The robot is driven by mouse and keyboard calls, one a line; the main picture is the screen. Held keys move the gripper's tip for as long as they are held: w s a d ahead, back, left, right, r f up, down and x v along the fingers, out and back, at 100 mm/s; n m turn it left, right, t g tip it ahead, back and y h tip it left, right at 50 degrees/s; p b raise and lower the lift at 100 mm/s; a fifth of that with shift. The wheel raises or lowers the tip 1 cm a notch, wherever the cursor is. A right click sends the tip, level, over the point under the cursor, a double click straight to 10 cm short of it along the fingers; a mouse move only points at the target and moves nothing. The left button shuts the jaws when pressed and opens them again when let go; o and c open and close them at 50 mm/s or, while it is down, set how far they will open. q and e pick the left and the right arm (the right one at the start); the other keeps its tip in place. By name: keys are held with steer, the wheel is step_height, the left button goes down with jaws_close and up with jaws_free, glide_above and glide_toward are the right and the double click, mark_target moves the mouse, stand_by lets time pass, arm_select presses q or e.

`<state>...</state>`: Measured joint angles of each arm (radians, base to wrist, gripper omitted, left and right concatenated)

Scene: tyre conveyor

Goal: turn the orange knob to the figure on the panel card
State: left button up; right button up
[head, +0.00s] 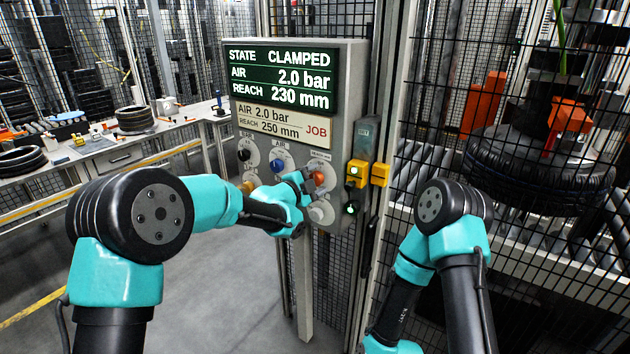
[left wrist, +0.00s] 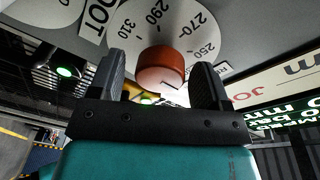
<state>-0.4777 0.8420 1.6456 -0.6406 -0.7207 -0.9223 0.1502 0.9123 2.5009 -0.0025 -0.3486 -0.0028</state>
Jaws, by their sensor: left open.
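The orange knob (head: 318,177) is on the lower right of the grey panel, beside my left gripper (head: 308,188). In the left wrist view the knob (left wrist: 160,68) stands between the two open fingers of the left gripper (left wrist: 161,72), with a gap on each side. Its dial (left wrist: 184,22) has figures including 250, 270, 290 and 310. The panel card (head: 280,122) reads AIR 2.0 bar, REACH 250 mm, JOB. The green screen (head: 281,77) reads STATE CLAMPED, AIR 2.0 bar, REACH 230 mm. My right gripper is out of view.
A blue knob (head: 281,164) and a dark knob (head: 244,155) are left of the orange one. Yellow switch boxes (head: 358,174) are on the right. A mesh fence and a large tyre (head: 540,175) stand further right. A bench (head: 110,158) is behind on the left.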

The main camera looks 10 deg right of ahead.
arm_select(q)
steer(key=shift+c, duration=0.4)
steer(key=c, duration=0.8)
steer(key=shift+c, duration=0.2)
steer(key=shift+n, duration=0.4)
steer(key=n, duration=0.3)
steer(key=shift+n, duration=0.3)
steer(key=shift+n+t, duration=0.6)
steer(key=shift+n, duration=1.8)
steer(key=shift+f, duration=0.1)
steer(key=o, duration=0.9)
steer(key=shift+a, duration=0.1)
